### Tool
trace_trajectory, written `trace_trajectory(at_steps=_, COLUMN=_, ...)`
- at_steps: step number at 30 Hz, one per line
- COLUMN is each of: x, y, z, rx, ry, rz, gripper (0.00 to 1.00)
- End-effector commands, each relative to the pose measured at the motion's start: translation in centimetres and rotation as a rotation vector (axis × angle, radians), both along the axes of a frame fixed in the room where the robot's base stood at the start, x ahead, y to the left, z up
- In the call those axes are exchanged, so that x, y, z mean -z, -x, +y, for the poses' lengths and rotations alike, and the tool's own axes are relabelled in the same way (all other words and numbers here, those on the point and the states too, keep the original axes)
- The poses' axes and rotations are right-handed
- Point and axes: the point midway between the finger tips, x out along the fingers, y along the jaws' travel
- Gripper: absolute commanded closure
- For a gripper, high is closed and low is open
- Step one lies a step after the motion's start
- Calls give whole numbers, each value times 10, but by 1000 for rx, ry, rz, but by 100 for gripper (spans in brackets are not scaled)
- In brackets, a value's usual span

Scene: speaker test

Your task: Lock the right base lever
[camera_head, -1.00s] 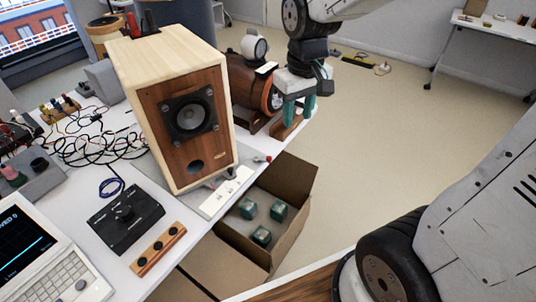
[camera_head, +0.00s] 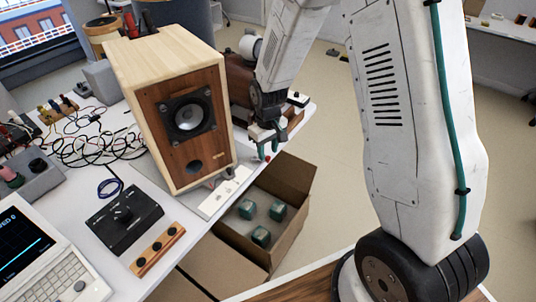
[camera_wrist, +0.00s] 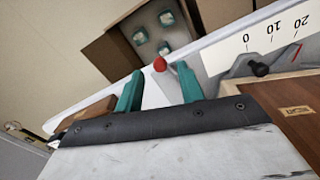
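The wooden speaker (camera_head: 150,115) stands on a grey base plate (camera_head: 203,208) at the table edge. A lever with a red knob (camera_head: 267,159) juts from the base's right side. In the wrist view the red knob (camera_wrist: 159,63) appears between my fingertips, closer to the left finger's tip level; contact is not visible. My gripper (camera_head: 268,152) is open, with its two teal fingers apart around the knob; it also shows in the wrist view (camera_wrist: 160,70). The wrist view shows a black knob (camera_wrist: 258,69) beside a 0–20 scale (camera_wrist: 272,40) on the plate.
An open cardboard box (camera_head: 290,190) with teal-and-grey cubes stands below the table edge, near my gripper. A black control box (camera_head: 125,217), a knob strip (camera_head: 158,250) and a laptop (camera_head: 40,265) occupy the table's front.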

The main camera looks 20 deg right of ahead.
Motion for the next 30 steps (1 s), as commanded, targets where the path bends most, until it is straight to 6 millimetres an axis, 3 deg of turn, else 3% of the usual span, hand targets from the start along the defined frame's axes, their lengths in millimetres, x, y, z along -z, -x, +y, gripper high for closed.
trace_trajectory(at_steps=6, x=23, y=0, z=0, rx=0, ry=0, rz=1, gripper=62)
trace_trajectory(at_steps=15, x=25, y=0, z=0, rx=0, ry=0, rz=-1, gripper=62)
trace_trajectory(at_steps=20, x=25, y=0, z=0, rx=0, ry=0, rz=0, gripper=100)
trace_trajectory(at_steps=30, x=25, y=-1, z=-1, rx=-21, ry=0, rz=0, gripper=100)
